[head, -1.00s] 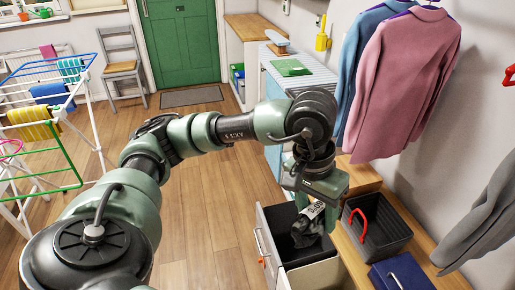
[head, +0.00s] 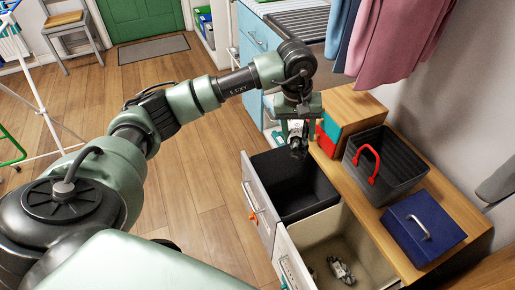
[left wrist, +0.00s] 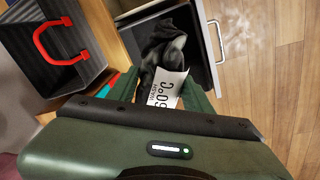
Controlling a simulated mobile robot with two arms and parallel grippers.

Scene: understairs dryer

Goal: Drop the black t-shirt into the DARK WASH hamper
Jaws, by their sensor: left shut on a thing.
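My left gripper (head: 298,132) is shut on a black, crumpled t-shirt (head: 298,149). The t-shirt also shows in the left wrist view (left wrist: 163,48), with a white tag (left wrist: 166,90) reading "60°C" between the fingers. The hamper's label is not readable. My right gripper is not in view.
A second open hamper with a beige bin (head: 323,232) stands nearer, with a grey-white item (head: 341,270) inside. On the wooden top are a dark basket (head: 386,170) with a red handle and a blue box (head: 424,226). Garments (head: 390,40) hang above.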

